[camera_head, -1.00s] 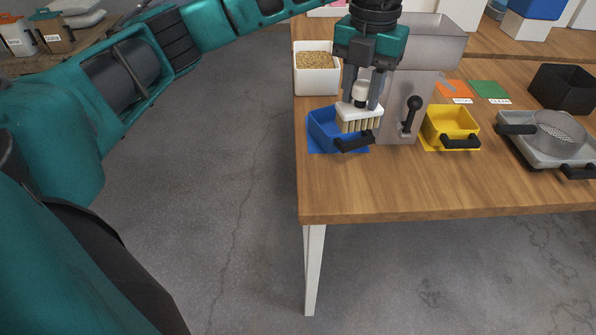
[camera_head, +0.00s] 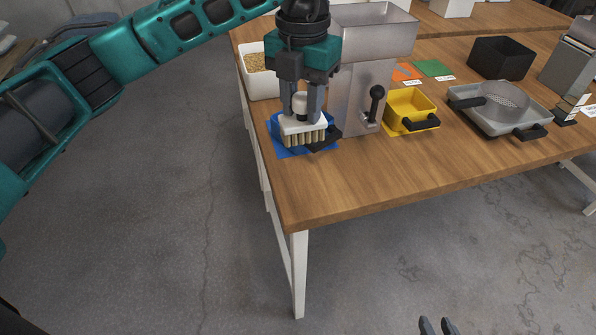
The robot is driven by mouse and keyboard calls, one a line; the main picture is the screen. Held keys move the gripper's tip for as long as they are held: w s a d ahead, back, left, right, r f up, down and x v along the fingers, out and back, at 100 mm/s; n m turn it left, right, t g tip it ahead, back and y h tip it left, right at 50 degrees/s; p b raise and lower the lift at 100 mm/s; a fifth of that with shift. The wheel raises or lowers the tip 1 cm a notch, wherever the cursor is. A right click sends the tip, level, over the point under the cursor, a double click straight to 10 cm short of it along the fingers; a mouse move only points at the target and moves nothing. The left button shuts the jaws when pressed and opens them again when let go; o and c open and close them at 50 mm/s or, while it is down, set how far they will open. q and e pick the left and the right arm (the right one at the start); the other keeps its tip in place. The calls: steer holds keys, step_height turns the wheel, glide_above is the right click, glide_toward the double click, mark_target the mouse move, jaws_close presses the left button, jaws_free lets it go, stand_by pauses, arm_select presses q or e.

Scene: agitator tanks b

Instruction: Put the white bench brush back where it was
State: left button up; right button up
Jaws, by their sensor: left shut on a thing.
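The white bench brush (camera_head: 303,126) has a white block, a white handle and pale tan bristles that point down. My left gripper (camera_head: 301,108) is shut on its handle and holds it upright in front of the blue tray (camera_head: 275,127), left of the grey mill. The brush and gripper hide most of that tray, and I cannot tell how high the brush is above it. My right gripper (camera_head: 437,325) shows only as two dark fingertips at the bottom edge, a little apart with nothing between them, over the floor.
The grey metal mill (camera_head: 350,85) with a black crank stands right beside the brush. A white bin of grain (camera_head: 258,75) is behind left. A yellow tray (camera_head: 411,107), a sieve on a grey tray (camera_head: 497,118) and a black bin (camera_head: 501,58) are further right. The front of the wooden table (camera_head: 400,165) is clear.

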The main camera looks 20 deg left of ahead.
arm_select(q)
step_height(320, 180, down, 15)
steer(key=shift+r, duration=0.1)
stand_by(0.3)
steer(key=shift+f, duration=0.2)
steer(key=o, duration=1)
steer(key=shift+r, duration=0.1)
step_height(320, 180, up, 12)
steer(key=shift+r, duration=0.15)
